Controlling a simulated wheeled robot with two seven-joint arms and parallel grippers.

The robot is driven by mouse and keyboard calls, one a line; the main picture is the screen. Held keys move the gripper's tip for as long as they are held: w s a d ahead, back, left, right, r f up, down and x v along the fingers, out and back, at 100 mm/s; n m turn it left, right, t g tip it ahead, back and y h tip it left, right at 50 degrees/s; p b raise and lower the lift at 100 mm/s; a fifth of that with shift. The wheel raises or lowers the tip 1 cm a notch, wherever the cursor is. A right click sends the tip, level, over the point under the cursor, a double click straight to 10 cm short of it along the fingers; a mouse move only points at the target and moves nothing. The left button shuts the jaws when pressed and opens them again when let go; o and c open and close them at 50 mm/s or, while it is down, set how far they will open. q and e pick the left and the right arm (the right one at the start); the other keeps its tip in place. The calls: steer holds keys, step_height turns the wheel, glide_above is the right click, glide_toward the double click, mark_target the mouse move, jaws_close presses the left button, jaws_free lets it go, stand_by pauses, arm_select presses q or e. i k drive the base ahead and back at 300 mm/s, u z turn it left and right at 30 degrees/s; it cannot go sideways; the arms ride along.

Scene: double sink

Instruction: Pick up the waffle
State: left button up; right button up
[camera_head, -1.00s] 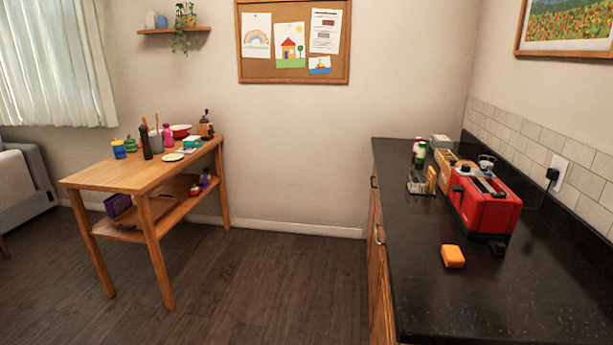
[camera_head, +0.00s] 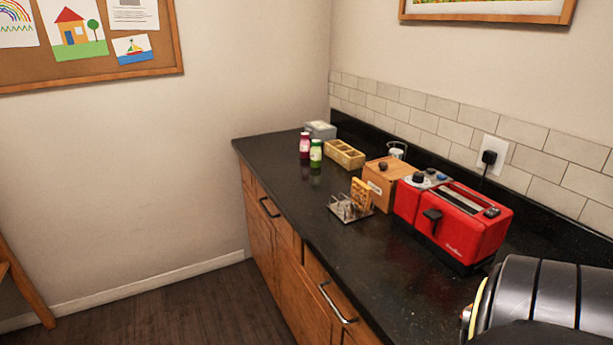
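A golden-brown waffle (camera_head: 361,190) stands upright in a small metal rack (camera_head: 347,212) on the dark counter, left of the red toaster (camera_head: 461,226). Neither of my grippers is in view. A black, rounded part of my arm fills the lower right corner and hides the counter in front of the toaster.
A wooden box (camera_head: 387,180) with a dark knob stands behind the waffle. A divided wooden tray (camera_head: 344,156), a green bottle (camera_head: 315,154), a magenta bottle (camera_head: 304,146), a grey box (camera_head: 321,130) and a glass jar (camera_head: 397,150) are farther back. The counter's front left is clear.

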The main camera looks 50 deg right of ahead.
mark_target(364, 190)
steer(key=i, duration=2)
steer(key=z, duration=3.55)
